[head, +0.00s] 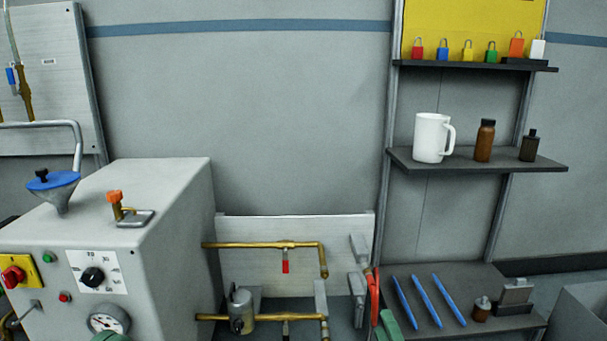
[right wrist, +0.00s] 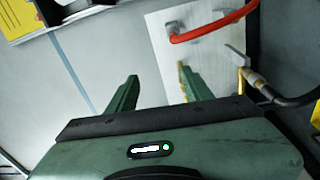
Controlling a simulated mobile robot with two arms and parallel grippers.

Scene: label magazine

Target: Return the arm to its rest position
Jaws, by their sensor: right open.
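My right gripper (right wrist: 158,70) shows in the right wrist view with its two green fingers spread apart. Nothing is held between them; grey wall and the edge of a white panel (right wrist: 172,60) lie behind the gap. In the head view, only a small green part (head: 388,326) shows at the bottom edge, by the lower shelf; it looks like part of my right gripper. The rest of the right arm is out of frame. I do not make out my left gripper in either view.
A grey machine (head: 170,200) stands at left with a blue funnel (head: 52,181). Shelves at right hold a white mug (head: 431,138), bottles, padlocks and blue pens (head: 425,301). A red hose (right wrist: 215,29) crosses the wrist view.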

